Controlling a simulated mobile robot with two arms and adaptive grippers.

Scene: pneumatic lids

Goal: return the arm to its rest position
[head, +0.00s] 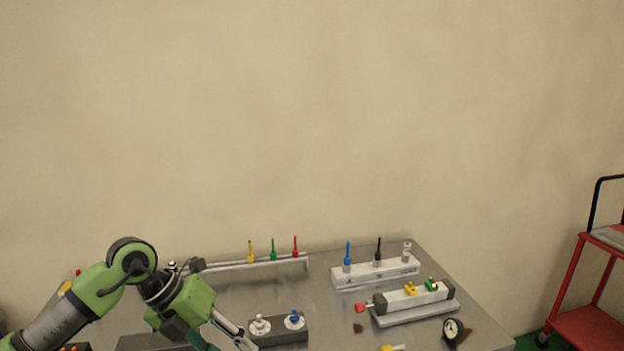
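My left arm comes in from the left over the metal table (330,310). My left gripper (222,338) hangs low at the bottom edge, tilted down and to the right. Its green body is clear, but its fingertips run to or past the frame's edge, so I cannot tell whether it is open or shut. It is just left of a dark block (280,338) holding a white fitting (260,325) and a blue fitting (294,319). My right gripper is not in view.
A rail holds yellow, green and red pins (273,250) at the back. A white block (350,279) carries several fittings. A grey unit (415,312) has yellow and green parts; a gauge (452,329) stands at front right. A red cart (585,325) is at far right.

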